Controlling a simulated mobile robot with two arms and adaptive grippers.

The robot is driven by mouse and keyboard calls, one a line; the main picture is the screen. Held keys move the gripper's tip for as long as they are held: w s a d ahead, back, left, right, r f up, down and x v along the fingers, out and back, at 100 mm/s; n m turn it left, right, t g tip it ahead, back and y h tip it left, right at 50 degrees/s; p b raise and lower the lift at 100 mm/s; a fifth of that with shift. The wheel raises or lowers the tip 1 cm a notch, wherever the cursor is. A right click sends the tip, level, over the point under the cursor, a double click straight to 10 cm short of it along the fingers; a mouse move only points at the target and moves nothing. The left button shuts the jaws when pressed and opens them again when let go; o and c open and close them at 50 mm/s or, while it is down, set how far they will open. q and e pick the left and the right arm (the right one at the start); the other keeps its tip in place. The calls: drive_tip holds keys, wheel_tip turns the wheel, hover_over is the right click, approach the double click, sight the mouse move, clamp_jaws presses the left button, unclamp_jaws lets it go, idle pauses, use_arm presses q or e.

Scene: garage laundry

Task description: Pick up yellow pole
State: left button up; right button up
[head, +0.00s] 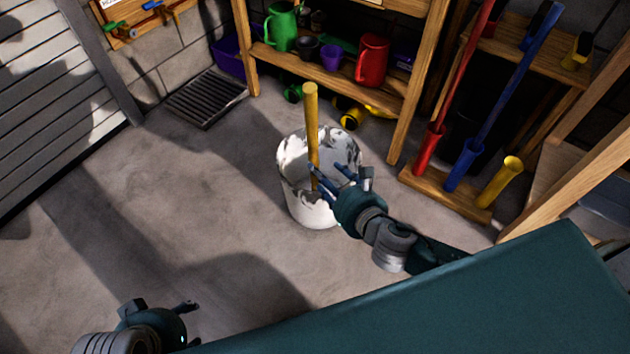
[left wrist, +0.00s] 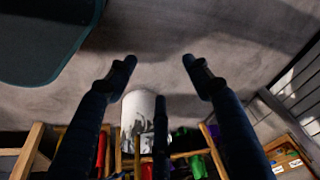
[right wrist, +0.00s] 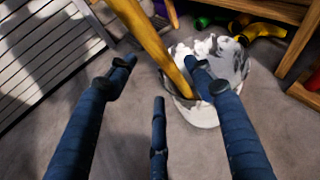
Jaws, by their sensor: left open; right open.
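The yellow pole (head: 312,125) stands nearly upright in a white, dark-stained bucket (head: 300,205) on the floor. My right gripper (head: 328,178) is at the bucket's front right, its fingers beside the pole. In the right wrist view the pole (right wrist: 150,40) slants down into the bucket (right wrist: 205,115), past the tip of the right-hand finger. The right gripper (right wrist: 160,75) is open, and I cannot tell whether a finger touches the pole. My left gripper (head: 190,306) is low at the left, open and empty; its fingers (left wrist: 160,75) are spread in the left wrist view.
A wooden shelf (head: 330,75) with jugs and cups stands behind the bucket. A wooden rack (head: 440,190) at right holds a red pole (head: 462,75), a blue pole (head: 510,80) and an empty yellow holder (head: 500,182). A floor grate (head: 205,98) lies back left. The left floor is clear.

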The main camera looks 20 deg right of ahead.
drive_tip(key=d+x, duration=0.1)
drive_tip(key=x, duration=0.3)
drive_tip(key=b, duration=0.3)
hover_over(311, 173)
drive_tip(key=shift+s+f, duration=0.25)
drive_tip(key=shift+f, duration=0.85)
use_arm(q)
drive_tip(key=w+d+r+t, duration=0.1)
drive_tip(key=w+t, duration=0.1)
drive_tip(key=w, duration=0.2)
drive_tip(key=w+d+t+h, duration=0.1)
drive_tip(key=w+t, duration=0.1)
drive_tip(key=w, duration=0.3)
drive_tip(key=shift+w+d+r, duration=0.2)
drive_tip(key=shift+d+r, duration=0.2)
use_arm(e)
drive_tip(key=shift+w, duration=0.1)
clamp_jaws()
